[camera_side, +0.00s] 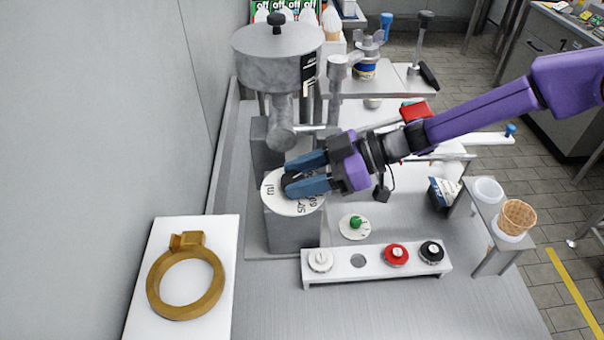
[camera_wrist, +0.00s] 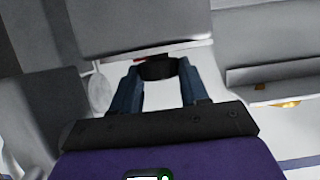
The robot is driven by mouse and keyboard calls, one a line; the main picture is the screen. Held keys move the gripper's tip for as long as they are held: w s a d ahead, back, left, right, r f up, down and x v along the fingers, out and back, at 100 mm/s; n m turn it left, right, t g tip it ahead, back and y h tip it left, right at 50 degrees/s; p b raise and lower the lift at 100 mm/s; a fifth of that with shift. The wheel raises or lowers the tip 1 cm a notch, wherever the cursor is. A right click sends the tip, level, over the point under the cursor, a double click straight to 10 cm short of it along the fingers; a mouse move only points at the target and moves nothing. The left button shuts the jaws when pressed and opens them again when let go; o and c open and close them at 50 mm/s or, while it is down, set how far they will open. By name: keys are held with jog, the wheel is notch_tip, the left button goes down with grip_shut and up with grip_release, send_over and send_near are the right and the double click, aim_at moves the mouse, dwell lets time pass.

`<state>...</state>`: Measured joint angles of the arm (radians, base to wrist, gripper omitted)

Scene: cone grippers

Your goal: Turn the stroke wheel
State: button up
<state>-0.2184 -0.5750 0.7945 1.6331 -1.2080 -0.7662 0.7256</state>
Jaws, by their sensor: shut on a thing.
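The stroke wheel (camera_side: 270,190) is a white round dial with black numbers and "ml" on top of a grey block, below the steel hopper in the side view. My gripper (camera_side: 290,182) comes from the right with its blue fingers over the dial. The fingers are shut on the dial's dark knob, which is largely hidden between them in the side view. In the wrist view my gripper (camera_wrist: 158,75) has its two fingers on either side of the dark knob (camera_wrist: 158,69). The dial's pointer reading is hidden.
The steel hopper (camera_side: 278,55) stands behind the dial. A white rack (camera_side: 375,265) with white, red and black knobs is in front. A brass ring (camera_side: 160,290) lies on a white board at left. A waffle cone (camera_side: 516,217) stands in a holder at right.

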jog(key=shift+r, duration=0.1)
jog(key=o, duration=1)
jog(key=shift+o, duration=0.2)
jog(key=v, duration=1.7)
jog(key=shift+d, duration=0.25)
